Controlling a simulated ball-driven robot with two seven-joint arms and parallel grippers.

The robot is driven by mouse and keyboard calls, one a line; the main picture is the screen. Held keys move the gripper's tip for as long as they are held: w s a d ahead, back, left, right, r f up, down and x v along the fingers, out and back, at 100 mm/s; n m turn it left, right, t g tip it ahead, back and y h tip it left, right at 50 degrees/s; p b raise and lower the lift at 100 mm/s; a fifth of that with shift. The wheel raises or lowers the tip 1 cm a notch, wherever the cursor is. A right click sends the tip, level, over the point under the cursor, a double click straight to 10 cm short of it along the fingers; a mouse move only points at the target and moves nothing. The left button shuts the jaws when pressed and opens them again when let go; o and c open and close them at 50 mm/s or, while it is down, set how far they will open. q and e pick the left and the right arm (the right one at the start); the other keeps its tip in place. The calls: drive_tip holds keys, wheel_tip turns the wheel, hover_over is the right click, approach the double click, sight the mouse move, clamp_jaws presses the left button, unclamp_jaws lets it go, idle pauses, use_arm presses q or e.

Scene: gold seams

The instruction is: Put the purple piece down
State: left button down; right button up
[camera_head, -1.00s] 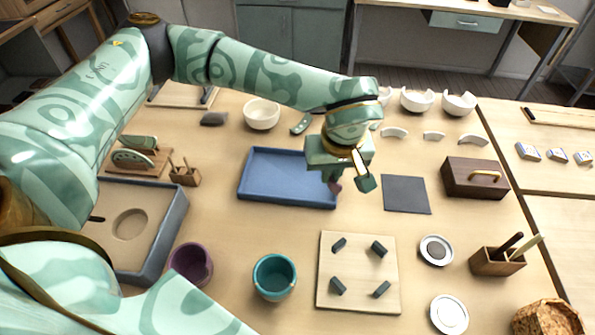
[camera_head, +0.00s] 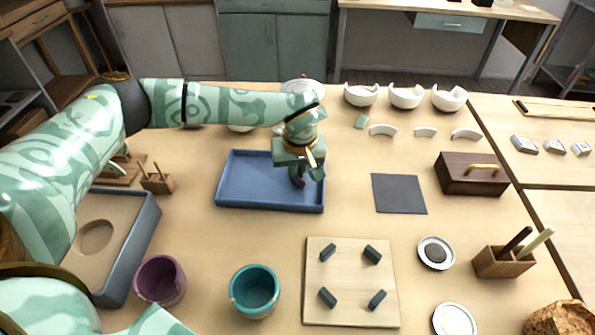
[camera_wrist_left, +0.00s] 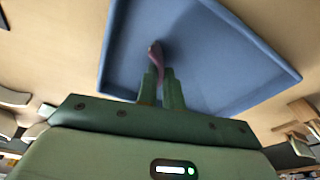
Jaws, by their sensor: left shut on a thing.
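My left gripper (camera_head: 305,176) is over the right part of the blue tray (camera_head: 222,190). It is shut on the purple piece (camera_head: 299,182), a small dark curved shard that points down from the fingers. In the left wrist view the purple piece (camera_wrist_left: 157,60) sticks out between the two green fingertips (camera_wrist_left: 160,82), with the blue tray floor (camera_wrist_left: 205,50) behind it. I cannot tell whether the piece touches the tray floor. The tray holds nothing else that I can see. My right gripper is not in view.
A purple cup (camera_head: 160,281) and a teal cup (camera_head: 254,292) stand in front of the tray. A pegged board (camera_head: 350,300) lies to their right. A dark mat (camera_head: 399,194) and a wooden box (camera_head: 471,176) are right of the tray. White bowls (camera_head: 406,96) and shards stand behind.

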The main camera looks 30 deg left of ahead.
use_arm(q)
drive_tip(key=shift+r, duration=0.15)
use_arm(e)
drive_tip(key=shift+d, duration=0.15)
use_arm(q)
drive_tip(key=c, duration=1.5)
unclamp_jaws()
drive_tip(key=shift+f, duration=0.2)
drive_tip(key=shift+c, duration=0.2)
